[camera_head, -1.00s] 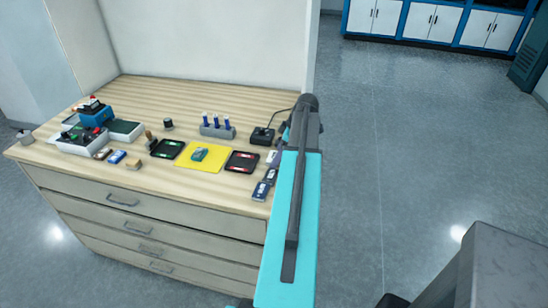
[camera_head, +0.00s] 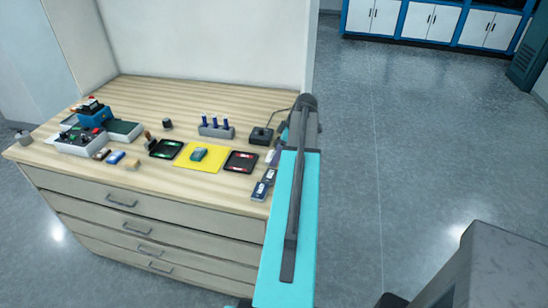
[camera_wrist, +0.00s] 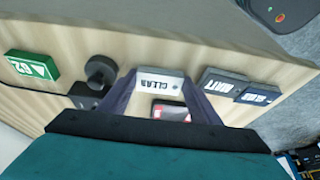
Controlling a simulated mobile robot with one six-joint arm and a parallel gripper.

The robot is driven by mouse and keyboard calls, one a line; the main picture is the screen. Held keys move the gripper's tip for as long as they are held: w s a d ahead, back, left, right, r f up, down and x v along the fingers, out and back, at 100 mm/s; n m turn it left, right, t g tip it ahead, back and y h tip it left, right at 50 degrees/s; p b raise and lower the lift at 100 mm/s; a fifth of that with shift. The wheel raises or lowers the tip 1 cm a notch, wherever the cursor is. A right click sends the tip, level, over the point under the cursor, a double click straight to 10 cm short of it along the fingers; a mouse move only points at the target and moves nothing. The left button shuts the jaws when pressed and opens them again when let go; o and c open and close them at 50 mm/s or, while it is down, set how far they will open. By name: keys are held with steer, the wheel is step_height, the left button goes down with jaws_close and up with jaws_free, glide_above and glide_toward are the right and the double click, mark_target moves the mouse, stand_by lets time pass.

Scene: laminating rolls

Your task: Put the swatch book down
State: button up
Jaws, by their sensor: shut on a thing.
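My gripper (camera_wrist: 160,76) shows in the wrist view, with its two dark purple fingers closed on either side of a pale grey block, the swatch book (camera_wrist: 160,86), whose label seems to read CLEAR. Whether the block touches the counter or hangs just above it, I cannot tell. Two dark labelled blocks, one grey (camera_wrist: 221,82) and one navy (camera_wrist: 263,92), lie just to its right in the wrist view. In the head view my arm hides most of the gripper and the held block.
The wooden counter (camera_head: 180,90) holds a yellow mat (camera_head: 185,164) with a green block, a black tray with red (camera_head: 240,168), a black tray with green (camera_head: 165,156), a rack of blue-topped tubes (camera_head: 216,132) and a black corded device (camera_head: 261,136). Bare wood lies behind them.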

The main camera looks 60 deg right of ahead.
mark_target(272, 156)
steer(key=shift+r, duration=0.1)
steer(key=shift+r+b, duration=0.95)
steer(key=shift+r, duration=0.65)
steer(key=s+a+b, duration=0.2)
steer(key=s, duration=0.5)
steer(key=s+a+r+b, duration=0.1)
steer(key=s+a+b, duration=0.1)
steer(key=s, duration=0.6)
steer(key=shift+a+r, duration=0.3)
steer(key=shift+a, duration=0.4)
